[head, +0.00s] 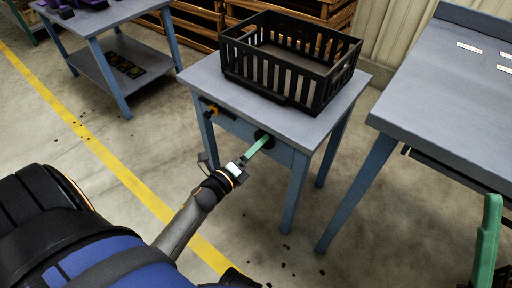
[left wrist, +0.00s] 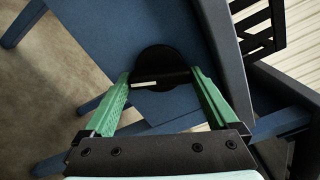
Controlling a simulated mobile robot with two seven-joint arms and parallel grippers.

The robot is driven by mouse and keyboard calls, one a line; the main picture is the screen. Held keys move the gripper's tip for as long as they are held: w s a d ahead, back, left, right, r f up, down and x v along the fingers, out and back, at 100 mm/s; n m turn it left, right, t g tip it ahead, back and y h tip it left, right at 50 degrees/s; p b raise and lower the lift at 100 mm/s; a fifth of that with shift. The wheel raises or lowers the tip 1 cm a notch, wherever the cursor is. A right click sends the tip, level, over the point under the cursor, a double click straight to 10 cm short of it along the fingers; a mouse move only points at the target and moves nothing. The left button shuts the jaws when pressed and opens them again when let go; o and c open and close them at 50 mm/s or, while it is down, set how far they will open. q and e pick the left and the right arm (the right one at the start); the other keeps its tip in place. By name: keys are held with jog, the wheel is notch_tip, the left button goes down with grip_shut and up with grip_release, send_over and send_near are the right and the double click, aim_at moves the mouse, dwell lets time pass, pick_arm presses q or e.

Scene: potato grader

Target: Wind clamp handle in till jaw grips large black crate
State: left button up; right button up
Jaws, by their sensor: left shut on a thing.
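The large black crate (head: 290,62), slatted and empty, stands upright on a small blue-grey table (head: 205,78). A flat dark piece lies along the foot of its near side; I cannot tell whether it is the jaw or touches the crate. The clamp handle (head: 260,134) is a round black knob on the table's front apron; the left wrist view shows its disc and bar (left wrist: 160,78). My left gripper (head: 262,140) is shut on the handle, with its green fingers (left wrist: 160,88) on either side of the bar. One green finger of my right gripper (head: 487,240) shows at the lower right.
A larger blue-grey bench (head: 440,100) with small white labels stands at the right. A yellow and black fitting (head: 212,110) sits on the apron, left of the handle. A shelved table (head: 100,20) stands back left. Floor is open in front.

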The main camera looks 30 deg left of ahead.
pick_arm(q)
jog(key=shift+a, duration=0.1)
jog(key=o, duration=1)
jog(key=shift+s, duration=0.1)
jog(key=s+a+p, duration=0.1)
jog(key=s, duration=1.1)
jog(key=shift+s+p, duration=0.15)
jog(key=shift+p, duration=0.25)
jog(key=shift+r, duration=0.1)
